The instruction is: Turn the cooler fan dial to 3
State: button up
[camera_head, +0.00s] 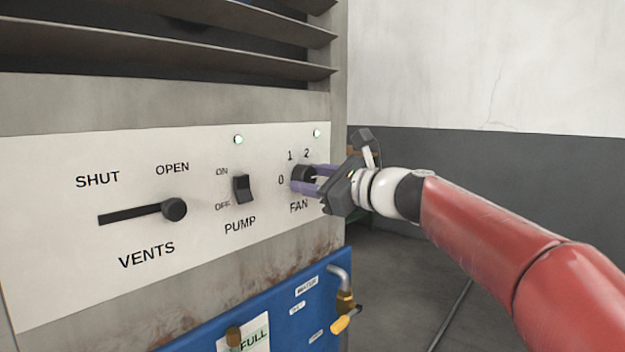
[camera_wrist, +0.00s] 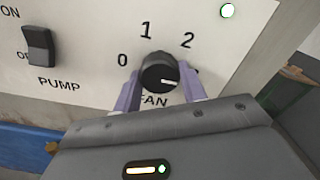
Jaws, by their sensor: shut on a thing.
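The fan dial (camera_head: 302,173) is a round black knob on the white control panel, above the word FAN.
The pump switch (camera_head: 242,188) and the vents slider knob (camera_head: 174,209) lie left of the dial. A green lamp (camera_head: 317,133) is lit above the dial. A blue panel (camera_head: 290,297) with a pipe and brass valve (camera_head: 345,300) is below. Open floor lies right of the cabinet.

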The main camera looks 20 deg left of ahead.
jog(key=o, duration=1)
jog(key=shift+c, duration=0.2)
jog(key=b+v, duration=0.1)
jog(key=v, duration=0.7)
jog(key=shift+b, duration=0.4)
jog(key=shift+w, duration=0.1)
jog(key=s+d+f+n+h, duration=0.5)
jog(key=s+d+f, duration=0.3)
jog(key=f, duration=0.3)
jog(key=s+d+f+n+g+h, duration=0.1)
jog(key=s+d+f+n+h, duration=0.5)
jog(key=s+d+f, duration=0.3)
jog(key=s+d+f+n+h, duration=0.5)
jog(key=s+d+f, duration=0.3)
jog(key=f, duration=0.5)
jog(key=shift+s+d+f+n+h, duration=0.3)
jog(key=shift+d+n, duration=0.3)
jog(key=shift+d, duration=0.4)
